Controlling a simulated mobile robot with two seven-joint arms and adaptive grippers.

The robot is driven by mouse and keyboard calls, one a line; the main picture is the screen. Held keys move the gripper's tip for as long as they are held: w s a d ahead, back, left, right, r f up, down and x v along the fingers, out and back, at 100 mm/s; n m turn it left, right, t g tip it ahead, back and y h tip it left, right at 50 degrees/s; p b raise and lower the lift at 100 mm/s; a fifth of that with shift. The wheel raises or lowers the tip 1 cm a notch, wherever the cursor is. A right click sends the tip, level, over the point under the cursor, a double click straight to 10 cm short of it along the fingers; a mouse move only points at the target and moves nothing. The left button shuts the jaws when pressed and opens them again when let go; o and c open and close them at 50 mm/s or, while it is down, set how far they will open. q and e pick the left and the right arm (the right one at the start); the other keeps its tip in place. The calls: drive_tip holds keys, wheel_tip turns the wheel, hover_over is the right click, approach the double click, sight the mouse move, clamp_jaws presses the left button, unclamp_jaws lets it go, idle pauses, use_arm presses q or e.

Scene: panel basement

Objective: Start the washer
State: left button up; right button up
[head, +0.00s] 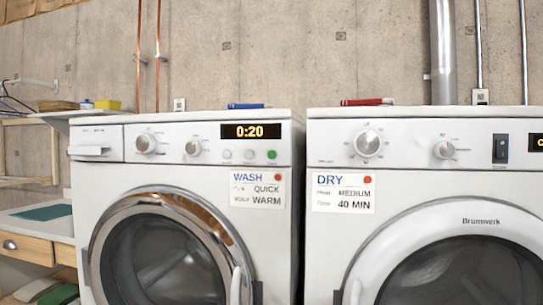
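The washer (215,187) is the white front-loader on the left with a chrome-ringed round door (165,260), which looks shut. Its panel has two knobs (146,143), a lit display (249,131) reading 0:20, and small round buttons, the rightmost one green (271,154). A WASH card (257,188) below the panel reads QUICK and WARM and has a red dot. Neither of my grippers is in the head view.
A white dryer (430,180) stands right of the washer with a narrow gap between. A blue marker (248,106) and a red marker (367,102) lie on the machine tops. A wooden-drawer counter (28,248) is at the left. A concrete wall (290,50) with pipes is behind.

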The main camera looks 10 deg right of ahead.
clamp_jaws()
idle(1.0)
